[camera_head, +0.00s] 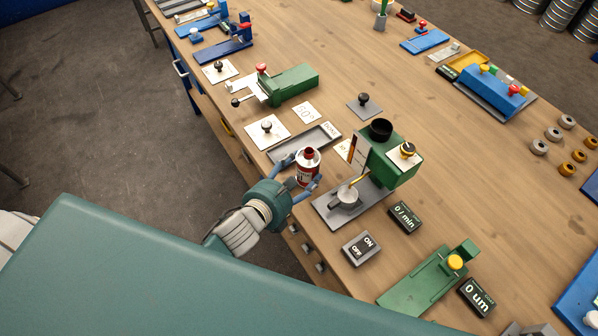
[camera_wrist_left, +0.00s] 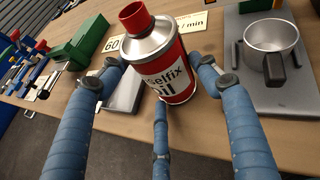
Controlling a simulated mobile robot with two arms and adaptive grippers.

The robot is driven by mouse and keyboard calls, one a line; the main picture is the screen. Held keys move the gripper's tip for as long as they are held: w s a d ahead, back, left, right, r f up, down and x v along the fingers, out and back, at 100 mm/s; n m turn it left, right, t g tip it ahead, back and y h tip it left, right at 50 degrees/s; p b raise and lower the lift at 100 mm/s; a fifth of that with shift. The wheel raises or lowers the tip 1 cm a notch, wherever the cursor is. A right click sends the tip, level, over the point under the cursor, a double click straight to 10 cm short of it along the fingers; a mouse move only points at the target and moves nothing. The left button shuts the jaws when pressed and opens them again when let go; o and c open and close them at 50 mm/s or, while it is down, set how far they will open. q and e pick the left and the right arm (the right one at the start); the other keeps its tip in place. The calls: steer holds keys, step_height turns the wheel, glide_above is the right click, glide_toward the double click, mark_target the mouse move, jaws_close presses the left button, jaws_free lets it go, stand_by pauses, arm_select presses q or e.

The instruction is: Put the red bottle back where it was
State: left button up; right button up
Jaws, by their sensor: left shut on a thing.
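The red bottle (camera_head: 307,163) has a silver top, a red cap and a white label. My left gripper (camera_head: 304,178) is shut on it near the front edge of the table, beside the green machine. In the left wrist view the bottle (camera_wrist_left: 163,62) stands nearly upright between the blue fingers of the gripper (camera_wrist_left: 162,90). The cap points up. A shallow grey tray (camera_head: 303,141) lies just behind the bottle; it shows partly behind a finger in the wrist view (camera_wrist_left: 124,92). I cannot tell whether the bottle's base touches the table. My right gripper is not in view.
The green machine (camera_head: 398,166) with a grey base and a metal cup (camera_head: 347,196) stands right of the bottle. Bare wood (camera_head: 420,110) lies beyond the machine.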

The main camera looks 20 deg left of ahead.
arm_select(q)
steer(key=o, duration=0.9)
steer(key=shift+f, duration=0.15)
steer(key=shift+o, duration=1.1)
steer(key=shift+r, duration=0.25)
steer(key=b+v, duration=0.2)
steer(key=v, duration=1)
